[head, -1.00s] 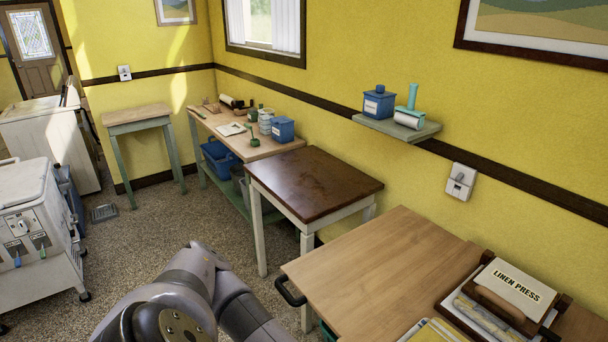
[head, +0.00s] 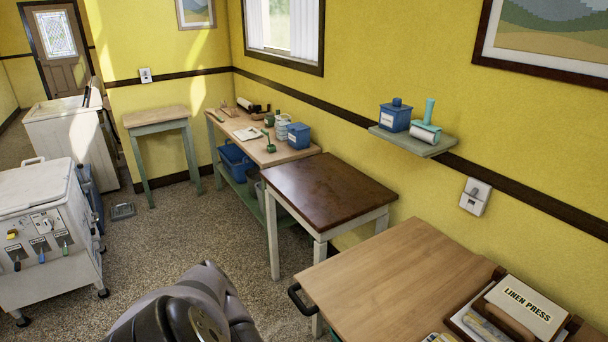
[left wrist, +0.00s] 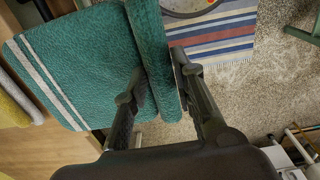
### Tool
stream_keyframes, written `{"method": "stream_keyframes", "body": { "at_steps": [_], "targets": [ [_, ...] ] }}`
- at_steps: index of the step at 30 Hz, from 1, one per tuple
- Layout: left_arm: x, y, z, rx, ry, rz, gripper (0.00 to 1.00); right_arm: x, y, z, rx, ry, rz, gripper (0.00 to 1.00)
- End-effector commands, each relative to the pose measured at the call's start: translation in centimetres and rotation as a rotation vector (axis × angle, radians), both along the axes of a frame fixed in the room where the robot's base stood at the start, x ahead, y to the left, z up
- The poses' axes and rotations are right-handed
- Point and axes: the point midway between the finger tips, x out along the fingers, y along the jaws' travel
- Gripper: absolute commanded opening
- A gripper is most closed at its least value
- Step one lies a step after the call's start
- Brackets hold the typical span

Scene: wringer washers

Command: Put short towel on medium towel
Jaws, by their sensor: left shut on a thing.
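A teal towel with white stripes (left wrist: 85,65) hangs in my left gripper (left wrist: 160,85) in the left wrist view. The fingers are shut on a folded part of it, and the rest spreads to the left. A yellow cloth (left wrist: 14,108) lies on a wooden surface at the left edge of that view. I cannot tell which towel is the short or the medium one. In the head view, only part of my arm shows at the bottom; the left gripper and teal towel are out of sight. My right gripper is not in view.
A wooden table (head: 390,275) with a linen press (head: 518,308) stands at the right. A dark-topped table (head: 325,185) and a cluttered bench (head: 225,128) stand along the wall. A white washer (head: 45,225) is at the left. Speckled floor (head: 175,235) between is open.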

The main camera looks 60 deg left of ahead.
Motion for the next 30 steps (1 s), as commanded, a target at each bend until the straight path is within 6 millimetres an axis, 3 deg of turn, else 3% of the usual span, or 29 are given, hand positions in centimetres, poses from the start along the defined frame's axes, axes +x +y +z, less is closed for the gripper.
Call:
{"method": "stream_keyframes", "body": {
  "at_steps": [30],
  "targets": [
    [10.4, -0.4, 0.0, -0.001, -0.003, 0.002, 0.00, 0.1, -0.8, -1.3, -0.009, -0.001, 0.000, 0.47]
  ]
}}
